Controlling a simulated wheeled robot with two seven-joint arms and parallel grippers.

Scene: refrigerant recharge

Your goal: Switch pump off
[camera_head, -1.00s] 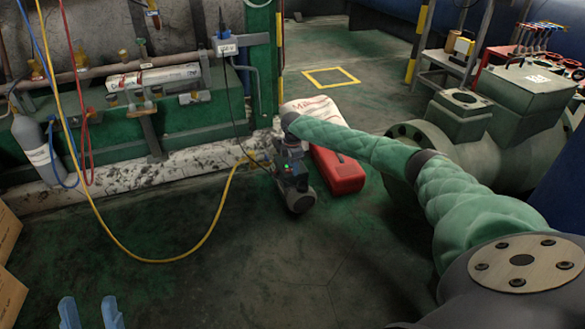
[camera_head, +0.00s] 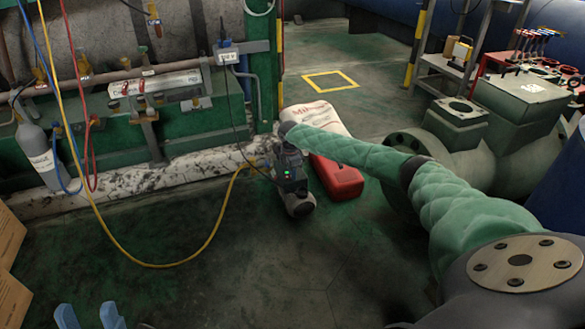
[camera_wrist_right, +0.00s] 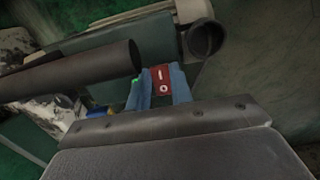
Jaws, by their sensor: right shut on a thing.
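The dark grey vacuum pump (camera_head: 298,197) stands on the floor left of the red toolbox, with a small green light on it. Its red rocker switch (camera_wrist_right: 162,78), with white "I" and "O" marks, shows in the right wrist view. The blue fingertips of my right gripper (camera_wrist_right: 160,90) lie on either side of the switch, shut on it. In the head view my right arm's end covers the pump's top and hides those fingers. My left gripper (camera_head: 88,316) is open and empty at the bottom left edge.
A red toolbox (camera_head: 338,177) and a white bag (camera_head: 318,118) lie right of the pump. A yellow hose (camera_head: 160,265) loops across the floor to it. A grey cylinder (camera_head: 42,155) stands left. Floor in front is clear.

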